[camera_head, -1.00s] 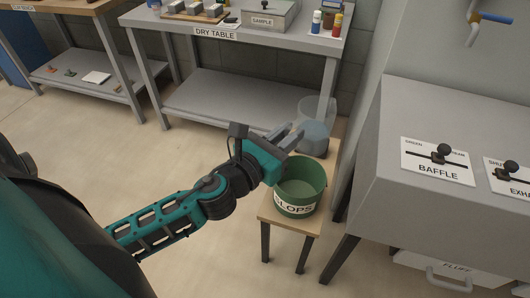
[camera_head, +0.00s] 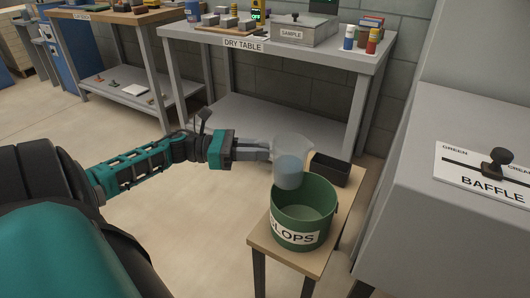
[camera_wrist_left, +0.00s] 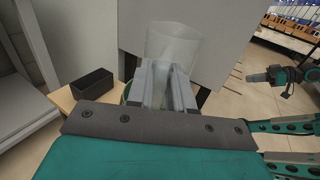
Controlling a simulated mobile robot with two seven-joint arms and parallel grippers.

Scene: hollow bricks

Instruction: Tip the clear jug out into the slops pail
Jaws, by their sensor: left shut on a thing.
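The clear jug (camera_head: 292,150) holds some bluish liquid. My left gripper (camera_head: 262,150) is shut on its side from the left. The jug looks close to upright, by the far left rim of the green slops pail (camera_head: 302,226) and higher than it; I cannot tell how far over the opening it is. The pail stands on a wooden stool (camera_head: 283,258). In the left wrist view the jug (camera_wrist_left: 172,45) is between the left fingers (camera_wrist_left: 166,88), and the pail is almost hidden. My right gripper (camera_wrist_left: 260,77) shows small at the right there, its jaws unclear.
A black open box (camera_head: 330,170) stands on the stool behind the pail. The dry table (camera_head: 290,50) with bottles and a sample box is at the back. A grey cabinet (camera_head: 450,235) with a baffle lever stands close to the right of the stool.

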